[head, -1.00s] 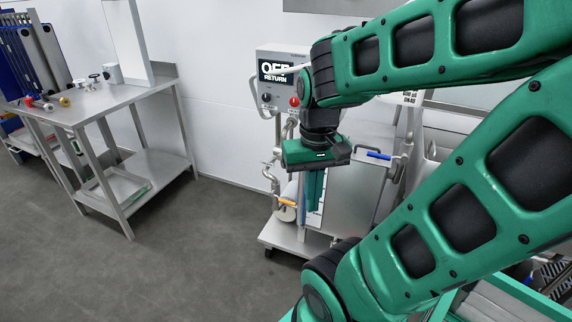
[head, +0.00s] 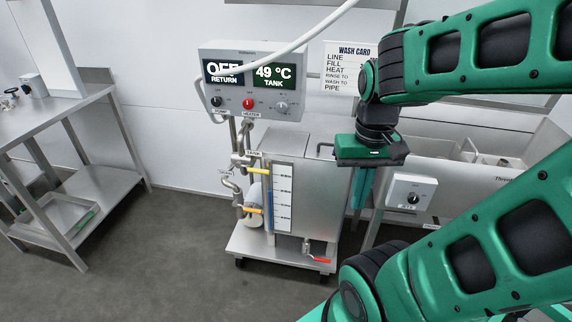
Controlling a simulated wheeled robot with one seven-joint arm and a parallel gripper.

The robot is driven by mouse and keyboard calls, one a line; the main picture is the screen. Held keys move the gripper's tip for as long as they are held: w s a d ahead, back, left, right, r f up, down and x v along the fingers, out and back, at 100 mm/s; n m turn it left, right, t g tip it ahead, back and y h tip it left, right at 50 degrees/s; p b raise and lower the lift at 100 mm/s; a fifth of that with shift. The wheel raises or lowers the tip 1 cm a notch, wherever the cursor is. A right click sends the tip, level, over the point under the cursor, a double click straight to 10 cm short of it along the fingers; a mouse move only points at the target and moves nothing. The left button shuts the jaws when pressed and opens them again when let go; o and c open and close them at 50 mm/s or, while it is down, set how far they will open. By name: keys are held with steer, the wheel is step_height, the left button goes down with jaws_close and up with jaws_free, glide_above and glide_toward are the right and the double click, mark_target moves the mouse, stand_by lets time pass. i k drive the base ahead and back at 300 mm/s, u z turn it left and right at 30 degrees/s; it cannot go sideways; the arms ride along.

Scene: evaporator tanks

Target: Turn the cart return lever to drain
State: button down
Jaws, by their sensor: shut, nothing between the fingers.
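The wheeled steel cart (head: 325,185) stands against the wall with a level scale on its front. Several coloured levers show on it: a yellow lever (head: 258,170) at the upper left pipe, an orange lever (head: 252,210) below it, and a red lever (head: 321,260) at the bottom front.
A control box (head: 250,85) above the cart reads OFF RETURN and 49 °C TANK. A wash card (head: 347,68) hangs on the wall. A small box with a knob (head: 412,198) is right of the gripper. A steel table (head: 70,120) stands left; the floor between is clear.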

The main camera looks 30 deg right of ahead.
mark_target(238, 164)
steer(key=z, duration=0.05)
steer(key=k, duration=0.55)
steer(key=u, duration=0.6)
steer(key=k, duration=0.75)
steer(key=u, duration=0.55)
steer(key=i, duration=1.05)
steer(key=z, duration=0.65)
steer(key=i, duration=1.1)
steer(key=z, duration=0.8)
